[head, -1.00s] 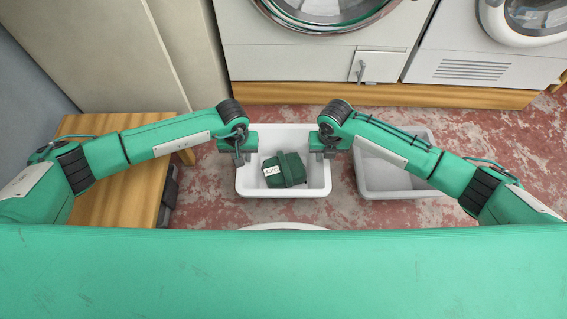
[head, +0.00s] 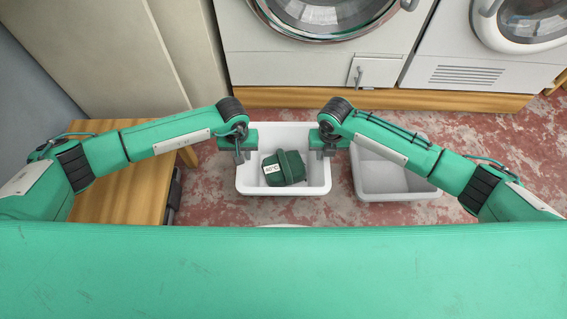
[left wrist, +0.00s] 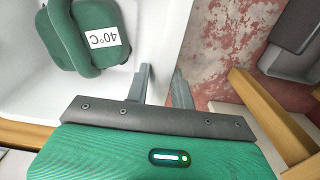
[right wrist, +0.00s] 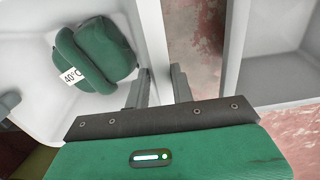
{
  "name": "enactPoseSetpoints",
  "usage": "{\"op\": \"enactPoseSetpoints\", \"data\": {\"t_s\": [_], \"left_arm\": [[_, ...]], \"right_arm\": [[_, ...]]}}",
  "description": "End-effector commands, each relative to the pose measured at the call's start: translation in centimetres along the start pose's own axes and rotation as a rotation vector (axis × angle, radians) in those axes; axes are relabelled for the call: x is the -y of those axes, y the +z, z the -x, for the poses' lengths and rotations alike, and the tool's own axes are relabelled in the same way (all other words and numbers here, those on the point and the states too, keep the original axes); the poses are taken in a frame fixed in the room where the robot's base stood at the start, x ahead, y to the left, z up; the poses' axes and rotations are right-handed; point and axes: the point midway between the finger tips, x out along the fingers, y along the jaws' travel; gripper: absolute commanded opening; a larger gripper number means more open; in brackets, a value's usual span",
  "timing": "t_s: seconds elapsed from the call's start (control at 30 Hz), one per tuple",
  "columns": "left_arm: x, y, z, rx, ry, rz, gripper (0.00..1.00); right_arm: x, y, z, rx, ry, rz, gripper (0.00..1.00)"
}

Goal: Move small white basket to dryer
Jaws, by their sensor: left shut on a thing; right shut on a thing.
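The small white basket (head: 284,189) hangs between my two grippers in the middle of the head view. A folded green cloth bundle with a "40°C" label (head: 285,168) lies in it. My left gripper (head: 238,156) is shut on the basket's left wall; the left wrist view shows its fingers (left wrist: 160,88) on either side of the rim. My right gripper (head: 328,154) is shut on the right wall, with its fingers (right wrist: 160,88) astride the rim. A dryer or washer with a large round glass door (head: 325,15) stands ahead, above a wooden plinth.
A grey-white basket (head: 392,182) sits on the floor close to the right. A wooden bench (head: 125,192) stands at the left. A second white machine (head: 478,70) is at the upper right. Red, worn floor lies between the baskets and the plinth (head: 290,97).

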Motion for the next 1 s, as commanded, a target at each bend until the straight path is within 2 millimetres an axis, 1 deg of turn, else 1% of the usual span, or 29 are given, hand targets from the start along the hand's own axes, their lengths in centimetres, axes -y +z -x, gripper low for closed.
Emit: {"op": "enactPoseSetpoints", "data": {"t_s": [0.03, 0.13, 0.77, 0.87, 1.0], "left_arm": [[0.1, 0.0, 0.9, 0.0, -0.002, 0.001, 0.0], [0.1, 0.0, 1.3, 0.0, -0.002, 0.0, 0.0], [0.1, 0.0, 1.4, 0.0, -0.002, 0.001, 0.0], [0.1, 0.0, 1.6, 0.0, -0.002, 0.001, 0.0], [0.1, 0.0, 2.7, 0.0, -0.003, 0.001, 0.0]], "right_arm": [[0.1, 0.0, 0.9, 0.0, -0.002, 0.0, 0.0], [0.1, 0.0, 1.3, 0.0, -0.002, 0.0, 0.0], [0.1, 0.0, 1.4, 0.0, -0.002, -0.001, 0.0], [0.1, 0.0, 1.6, 0.0, -0.002, -0.001, 0.0], [0.1, 0.0, 2.7, 0.0, -0.003, -0.001, 0.0]]}}
